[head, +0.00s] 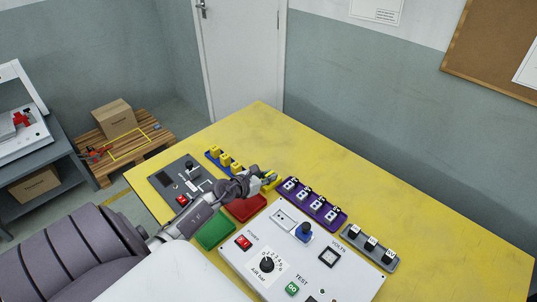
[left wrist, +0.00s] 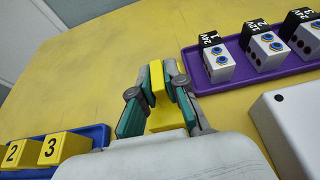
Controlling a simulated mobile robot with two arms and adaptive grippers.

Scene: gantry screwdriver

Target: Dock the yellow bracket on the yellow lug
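My left gripper (head: 268,182) is over the yellow table, between the blue tray (head: 209,156) and the purple tray (head: 328,219). In the left wrist view its teal-padded fingers (left wrist: 156,92) are closed around a bright yellow block-like piece (left wrist: 168,114). I cannot tell whether this piece is the yellow bracket, or whether it touches the table. Yellow blocks (head: 224,160) stand in the blue tray; two marked 2 and 3 (left wrist: 58,147) show in the left wrist view. I cannot make out a yellow lug. My right gripper is not in view.
Red (head: 247,207) and green (head: 215,231) trays lie beside my left arm. A white test box (head: 300,262) stands in front, with a grey tray (head: 370,250) to its right. A dark panel (head: 168,182) lies left. The table's back strip (head: 330,150) is clear.

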